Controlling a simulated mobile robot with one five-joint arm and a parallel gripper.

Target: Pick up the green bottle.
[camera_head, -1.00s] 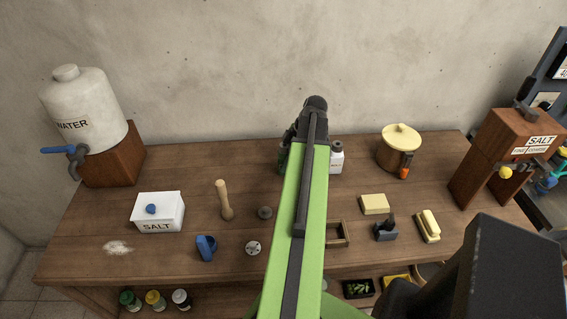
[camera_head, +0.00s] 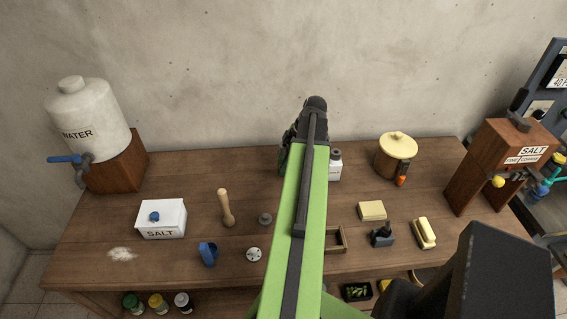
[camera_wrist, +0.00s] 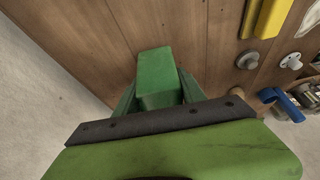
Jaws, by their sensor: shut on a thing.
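The green bottle (camera_wrist: 157,75) shows in the wrist view as a blocky green shape in front of the wrist, between two darker green side pieces. My gripper (camera_wrist: 158,95) is shut on it. In the head view my green arm reaches over the middle of the table towards the wall. It hides most of the gripper and the bottle there; only a dark green sliver shows left of the arm's end. Whether the bottle touches the table cannot be told.
A white bottle (camera_head: 334,170) stands close to the right of the arm's end, with a lidded pot (camera_head: 392,158) farther right. On the left of the wooden table (camera_head: 190,185) are a salt box (camera_head: 170,222), a pestle (camera_head: 225,208) and a blue mug (camera_head: 208,257). The wall is close behind.

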